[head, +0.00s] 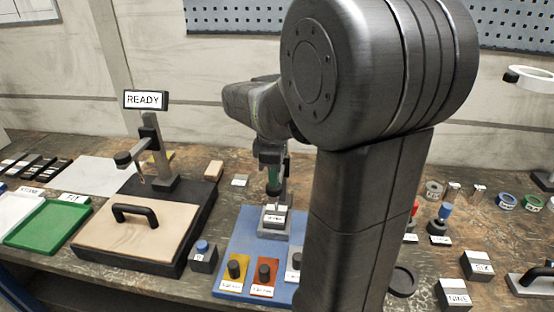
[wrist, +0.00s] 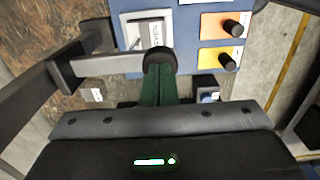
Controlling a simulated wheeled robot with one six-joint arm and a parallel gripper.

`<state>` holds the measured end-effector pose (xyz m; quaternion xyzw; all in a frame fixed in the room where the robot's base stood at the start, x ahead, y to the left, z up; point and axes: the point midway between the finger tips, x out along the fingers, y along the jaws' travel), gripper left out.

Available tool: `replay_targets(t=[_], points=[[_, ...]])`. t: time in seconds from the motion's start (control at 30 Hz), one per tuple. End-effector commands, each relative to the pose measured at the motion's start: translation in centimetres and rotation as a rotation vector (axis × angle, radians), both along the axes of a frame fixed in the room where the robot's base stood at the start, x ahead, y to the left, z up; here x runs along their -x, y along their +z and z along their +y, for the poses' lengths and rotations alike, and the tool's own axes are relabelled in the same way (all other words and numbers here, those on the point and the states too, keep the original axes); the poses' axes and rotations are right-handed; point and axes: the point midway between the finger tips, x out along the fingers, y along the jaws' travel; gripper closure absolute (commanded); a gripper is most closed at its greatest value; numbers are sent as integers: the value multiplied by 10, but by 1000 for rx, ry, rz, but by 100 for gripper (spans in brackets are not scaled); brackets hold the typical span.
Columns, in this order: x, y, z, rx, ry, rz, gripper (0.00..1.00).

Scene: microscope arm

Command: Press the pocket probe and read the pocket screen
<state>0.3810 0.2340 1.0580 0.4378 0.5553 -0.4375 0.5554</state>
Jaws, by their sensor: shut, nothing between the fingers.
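My gripper (head: 272,178) is shut, its green fingers pointing down over the blue board (head: 232,245). In the wrist view the closed green fingertips (wrist: 160,72) meet or overlap a round black cap (wrist: 160,59) at the end of a grey bar; I cannot tell whether they touch. This appears to be the pocket probe. Below it is a pale grey block with a small white display (head: 274,218), likely the pocket screen; its writing is too small to read.
Yellow (head: 232,285) and orange (head: 262,290) tiles with black knobs sit on the blue board's front. Left stands a wooden lid (head: 125,235) with a handle, and a sign (head: 146,100) reading READY. A blue-button box (head: 203,256) stands between. My arm hides the board's right side.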

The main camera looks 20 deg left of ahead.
Motion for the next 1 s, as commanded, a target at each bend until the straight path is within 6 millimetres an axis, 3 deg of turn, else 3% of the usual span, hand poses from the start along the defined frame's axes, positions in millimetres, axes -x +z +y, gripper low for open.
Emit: replay_targets(t=[1.0], points=[[0,76,0,1,0,2,100]])
